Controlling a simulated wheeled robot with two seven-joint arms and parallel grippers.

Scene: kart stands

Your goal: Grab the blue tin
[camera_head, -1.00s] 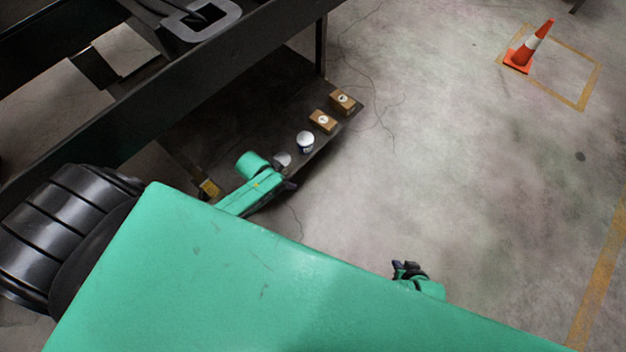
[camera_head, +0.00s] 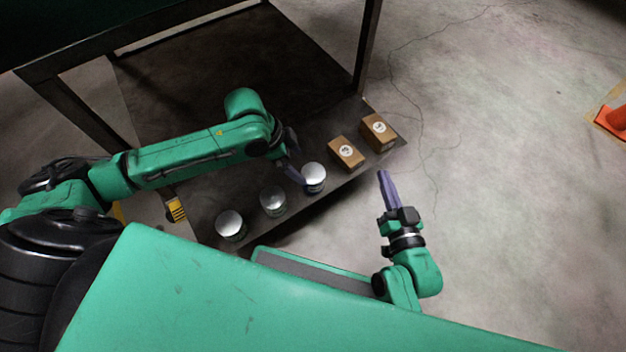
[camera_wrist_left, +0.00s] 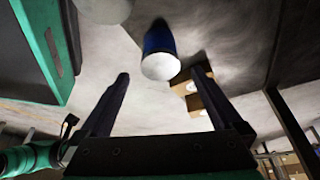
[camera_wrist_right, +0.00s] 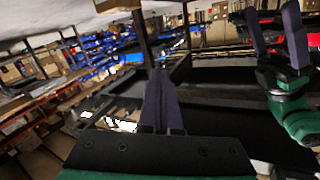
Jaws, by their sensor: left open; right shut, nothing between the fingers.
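The blue tin (camera_head: 314,180), with a pale lid and blue side, stands upright on the low dark shelf, farthest right of three tins. My left gripper (camera_head: 292,158) is open just left of and above it. In the left wrist view the blue tin (camera_wrist_left: 160,50) shows between and beyond the two open fingers (camera_wrist_left: 161,76), not gripped. My right gripper (camera_head: 387,188) is shut and empty, right of the shelf's front edge. Its closed fingers show in the right wrist view (camera_wrist_right: 162,103), where my open left gripper (camera_wrist_right: 275,38) is at upper right.
Two other pale-lidded tins (camera_head: 273,201) (camera_head: 230,225) stand left of the blue one. Two brown boxes (camera_head: 346,153) (camera_head: 379,132) stand to its right on the shelf (camera_head: 215,190). A dark stand leg (camera_head: 367,45) rises behind. An orange cone (camera_head: 612,118) is far right; open floor lies between.

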